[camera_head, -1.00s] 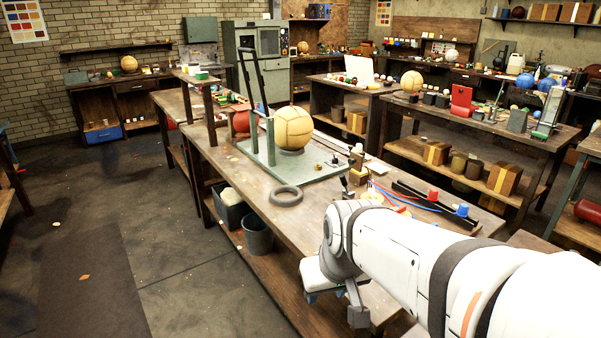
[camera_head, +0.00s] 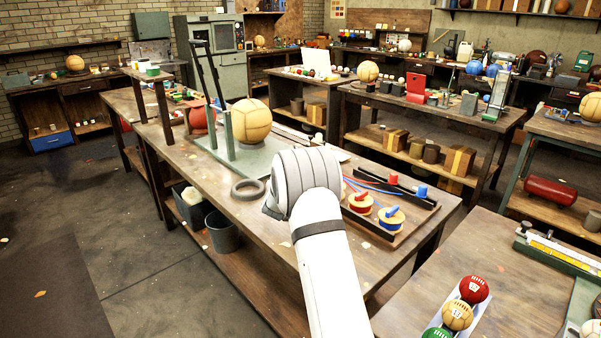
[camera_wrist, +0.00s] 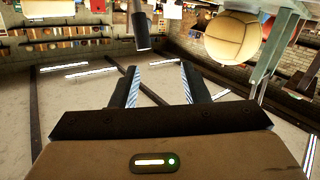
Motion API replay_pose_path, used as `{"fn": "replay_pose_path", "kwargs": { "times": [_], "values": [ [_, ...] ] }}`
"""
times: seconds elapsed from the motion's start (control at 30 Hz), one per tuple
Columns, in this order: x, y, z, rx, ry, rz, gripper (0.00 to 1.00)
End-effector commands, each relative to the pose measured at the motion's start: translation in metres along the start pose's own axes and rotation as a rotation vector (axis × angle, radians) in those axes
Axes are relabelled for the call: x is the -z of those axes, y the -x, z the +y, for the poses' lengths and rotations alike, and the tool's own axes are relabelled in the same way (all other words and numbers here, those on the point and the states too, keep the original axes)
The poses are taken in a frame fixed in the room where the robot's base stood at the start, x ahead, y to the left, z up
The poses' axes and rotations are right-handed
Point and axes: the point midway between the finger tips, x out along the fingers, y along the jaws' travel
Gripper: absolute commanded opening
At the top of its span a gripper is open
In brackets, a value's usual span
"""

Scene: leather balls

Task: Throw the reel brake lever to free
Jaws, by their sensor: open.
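In the wrist view, which looks upside down, my gripper (camera_wrist: 158,66) is open, with two striped fingers apart and nothing between them. A rod with a black end (camera_wrist: 141,32) shows just beyond the fingertips, left of their middle; it may be the brake lever, but I cannot be sure. It looks apart from the fingers. In the head view my arm hides my gripper and that part of the bench. A red reel (camera_head: 360,204) and a blue reel (camera_head: 391,219) with yellow tops sit on the bench right of my arm.
A tan leather ball (camera_head: 251,121) stands on a green stand (camera_head: 215,143) with tall uprights, beyond my arm. A dark ring (camera_head: 248,188) lies on the bench (camera_head: 190,161). A rack of balls (camera_head: 458,316) is on the near right table.

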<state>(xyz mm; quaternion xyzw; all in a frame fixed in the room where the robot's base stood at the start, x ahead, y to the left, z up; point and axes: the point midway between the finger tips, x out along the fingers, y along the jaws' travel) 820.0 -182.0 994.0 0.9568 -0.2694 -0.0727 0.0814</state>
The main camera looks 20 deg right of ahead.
Motion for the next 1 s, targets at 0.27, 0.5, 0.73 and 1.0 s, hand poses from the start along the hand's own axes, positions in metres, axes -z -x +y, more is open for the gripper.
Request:
{"fn": "replay_pose_path", "kwargs": {
  "times": [0.27, 0.5, 0.73, 1.0],
  "values": [
    [-0.029, -0.022, 0.015, -0.132, 0.034, 0.063, 0.41],
    [-0.027, -0.046, 0.02, -0.14, 0.035, 0.068, 0.41],
    [-0.025, -0.079, 0.024, -0.138, 0.035, 0.067, 0.41],
    [-0.024, -0.098, 0.027, -0.137, 0.035, 0.067, 0.41]
  ]
}}
